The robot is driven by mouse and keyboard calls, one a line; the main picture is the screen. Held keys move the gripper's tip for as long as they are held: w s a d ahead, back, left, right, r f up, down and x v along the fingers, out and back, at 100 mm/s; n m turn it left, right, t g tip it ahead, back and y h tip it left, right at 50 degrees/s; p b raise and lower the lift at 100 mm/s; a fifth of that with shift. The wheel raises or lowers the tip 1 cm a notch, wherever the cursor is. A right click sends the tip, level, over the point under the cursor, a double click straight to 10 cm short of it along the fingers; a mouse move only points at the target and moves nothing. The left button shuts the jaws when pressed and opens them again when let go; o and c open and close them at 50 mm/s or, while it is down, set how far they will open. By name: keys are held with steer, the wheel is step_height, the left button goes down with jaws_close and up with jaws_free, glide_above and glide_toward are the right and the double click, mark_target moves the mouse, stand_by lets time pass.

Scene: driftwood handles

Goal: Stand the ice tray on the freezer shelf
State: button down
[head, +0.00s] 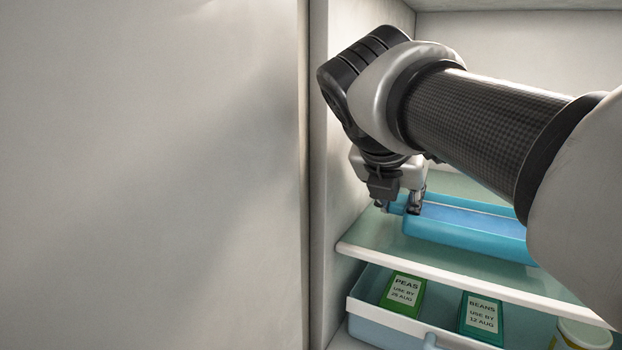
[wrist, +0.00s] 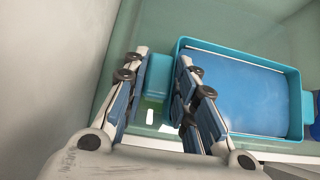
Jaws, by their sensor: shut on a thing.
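The ice tray (head: 466,234) is a light-blue rectangular tray with a flat blue inside. It sits level at the freezer shelf (head: 375,236), a pale greenish glass shelf with a white front edge; whether its base touches the glass is hard to tell. My gripper (head: 400,206) points down at the tray's left end. In the wrist view, my gripper (wrist: 161,62) has its fingers on either side of the teal tab at the end of the ice tray (wrist: 240,59), shut on it. My arm hides the tray's right end in the head view.
Below the shelf is a pale-blue drawer (head: 375,325) holding a green peas box (head: 403,295), a teal beans box (head: 481,318) and a lidded tub (head: 582,335). The freezer's side wall (head: 345,150) stands close left of my gripper. Bare shelf shows behind the tray (wrist: 235,22).

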steer(key=shift+f, duration=1.1)
steer(key=c, duration=1.3)
jaws_free()
steer(key=v, duration=1.2)
steer(key=shift+p, duration=0.3)
